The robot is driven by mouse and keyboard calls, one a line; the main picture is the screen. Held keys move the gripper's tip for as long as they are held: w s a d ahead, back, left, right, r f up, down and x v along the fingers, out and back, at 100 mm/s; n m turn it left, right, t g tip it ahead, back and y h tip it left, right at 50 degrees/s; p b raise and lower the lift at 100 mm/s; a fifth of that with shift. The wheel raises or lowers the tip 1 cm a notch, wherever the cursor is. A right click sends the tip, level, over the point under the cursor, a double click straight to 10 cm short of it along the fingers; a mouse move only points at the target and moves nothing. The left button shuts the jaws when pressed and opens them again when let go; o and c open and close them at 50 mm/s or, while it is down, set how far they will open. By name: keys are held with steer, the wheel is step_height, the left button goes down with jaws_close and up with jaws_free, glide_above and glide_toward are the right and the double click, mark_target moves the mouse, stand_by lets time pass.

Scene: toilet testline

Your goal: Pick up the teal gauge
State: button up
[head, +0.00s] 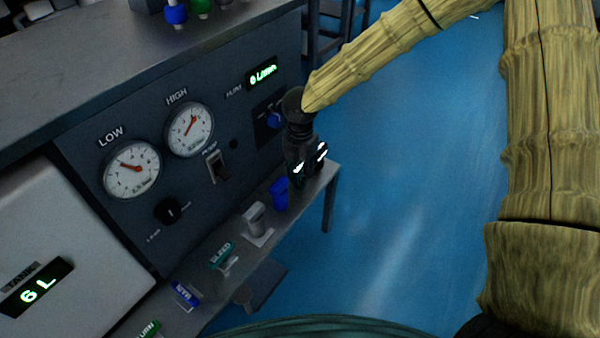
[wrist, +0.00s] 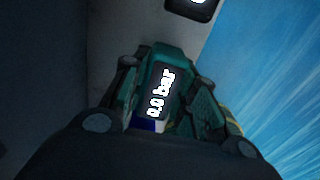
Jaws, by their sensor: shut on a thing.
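The teal gauge (wrist: 158,92) is between the two fingers of my gripper (wrist: 168,84) in the wrist view. Its dark display reads 0.0 bar. My gripper is shut on it. In the head view my gripper (head: 297,150) points down at the far end of the grey shelf, and a lit display of the gauge (head: 299,168) shows at the fingers. The lower part of the gauge is hidden. I cannot tell whether it touches the shelf.
The panel (head: 150,205) with dials rises behind. Open blue floor (head: 400,180) lies to the right.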

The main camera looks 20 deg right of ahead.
step_height(320, 180, up, 10)
steer(key=p, duration=0.4)
steer(key=shift+r, duration=0.15)
steer(key=shift+r+p, duration=0.35)
steer(key=shift+p, duration=0.1)
steer(key=shift+r+p, duration=1.05)
steer(key=shift+p, duration=0.1)
steer(key=shift+r+p, duration=0.95)
steer(key=shift+p, duration=0.05)
steer(key=shift+a, duration=0.1)
